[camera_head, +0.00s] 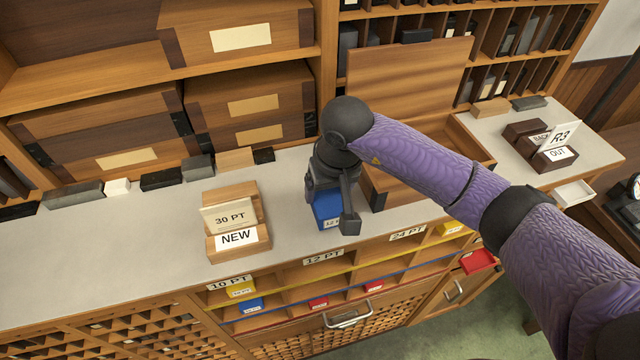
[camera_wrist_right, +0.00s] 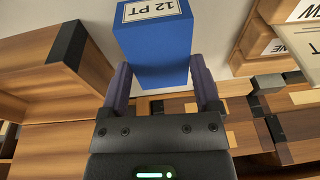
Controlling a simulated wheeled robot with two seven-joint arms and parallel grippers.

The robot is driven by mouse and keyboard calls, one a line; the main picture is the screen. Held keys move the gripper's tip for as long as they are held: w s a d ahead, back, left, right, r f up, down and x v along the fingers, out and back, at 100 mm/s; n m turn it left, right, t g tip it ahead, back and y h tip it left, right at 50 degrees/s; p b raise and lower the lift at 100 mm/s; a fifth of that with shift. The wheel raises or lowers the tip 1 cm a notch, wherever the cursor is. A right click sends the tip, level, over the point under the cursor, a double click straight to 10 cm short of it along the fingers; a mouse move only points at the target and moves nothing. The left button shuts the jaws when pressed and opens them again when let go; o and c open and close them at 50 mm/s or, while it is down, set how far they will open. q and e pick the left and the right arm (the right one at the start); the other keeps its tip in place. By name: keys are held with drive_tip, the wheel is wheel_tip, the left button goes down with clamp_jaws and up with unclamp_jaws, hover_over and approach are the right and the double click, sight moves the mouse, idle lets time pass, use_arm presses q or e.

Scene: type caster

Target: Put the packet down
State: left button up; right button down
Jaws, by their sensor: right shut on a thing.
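The packet (camera_head: 327,209) is a blue block with a white label at the front of the grey counter, just left of the open wooden case. My right gripper (camera_head: 335,205) is shut on it from above and hides part of it. In the right wrist view the blue packet (camera_wrist_right: 155,50), labelled "12 PT", sits between the two fingers (camera_wrist_right: 160,85). I cannot tell whether its underside touches the counter (camera_head: 110,230). My left gripper is not in view.
A wooden holder labelled "30 PT" and "NEW" (camera_head: 235,222) stands to the left. The open wooden case (camera_head: 400,185) is close on the right. Below the counter edge are labelled cubbies (camera_head: 320,275) with small coloured packets. The counter between holder and packet is clear.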

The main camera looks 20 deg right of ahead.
sight(330, 197)
wheel_tip(330, 197, down, 3)
drive_tip(key=shift+r, duration=0.2)
drive_tip(key=shift+f, duration=0.1)
drive_tip(key=shift+f, duration=0.1)
unclamp_jaws()
drive_tip(key=shift+r, duration=0.2)
wheel_tip(330, 197, up, 12)
drive_tip(key=s+b, duration=0.2)
drive_tip(key=shift+d+f, duration=0.15)
drive_tip(key=shift+d, duration=0.25)
drive_tip(key=shift+s, duration=0.1)
